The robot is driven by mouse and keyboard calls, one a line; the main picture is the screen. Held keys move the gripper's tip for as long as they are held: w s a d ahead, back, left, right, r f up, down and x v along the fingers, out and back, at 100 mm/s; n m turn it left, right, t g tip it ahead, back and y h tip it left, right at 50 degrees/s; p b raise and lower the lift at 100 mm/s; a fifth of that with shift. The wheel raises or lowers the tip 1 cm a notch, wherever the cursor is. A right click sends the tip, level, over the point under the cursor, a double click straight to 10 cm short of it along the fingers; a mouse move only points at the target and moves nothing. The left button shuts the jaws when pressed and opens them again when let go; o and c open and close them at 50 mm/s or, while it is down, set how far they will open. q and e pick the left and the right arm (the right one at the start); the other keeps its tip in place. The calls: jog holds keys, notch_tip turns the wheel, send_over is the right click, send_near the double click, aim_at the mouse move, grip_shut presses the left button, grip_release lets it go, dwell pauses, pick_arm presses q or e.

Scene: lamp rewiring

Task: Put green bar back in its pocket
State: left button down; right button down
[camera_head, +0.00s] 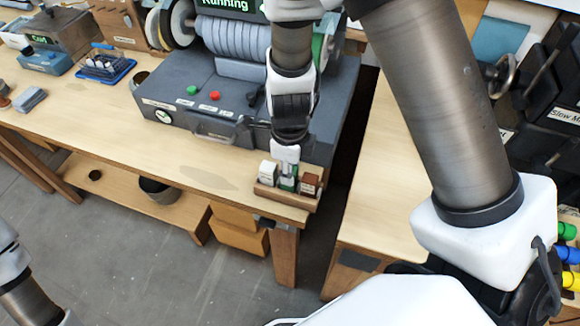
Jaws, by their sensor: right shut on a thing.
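The green bar (288,183) stands in a small wooden holder (284,198) at the near right corner of the workbench. A white block (268,172) is to its left in the holder and a brown block (309,184) to its right. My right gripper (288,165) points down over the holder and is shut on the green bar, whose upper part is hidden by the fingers. I cannot tell how deep the bar sits in its pocket. Part of my left arm shows at the lower left; its gripper is out of view.
A grey machine (205,110) with green and red buttons stands right behind the holder. A blue tray (106,68) lies at the back left. The bench top (120,130) left of the holder is clear. A gap separates this bench from another table (385,190) at the right.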

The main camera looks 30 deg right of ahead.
jog(key=shift+w+f, duration=0.2)
jog(key=shift+f, duration=0.25)
jog(key=shift+s, duration=0.15)
jog(key=shift+f, duration=0.2)
jog(key=c, duration=0.8)
grip_release()
jog(key=shift+r, duration=0.1)
jog(key=shift+r, duration=0.35)
notch_tip(320, 180, up, 11)
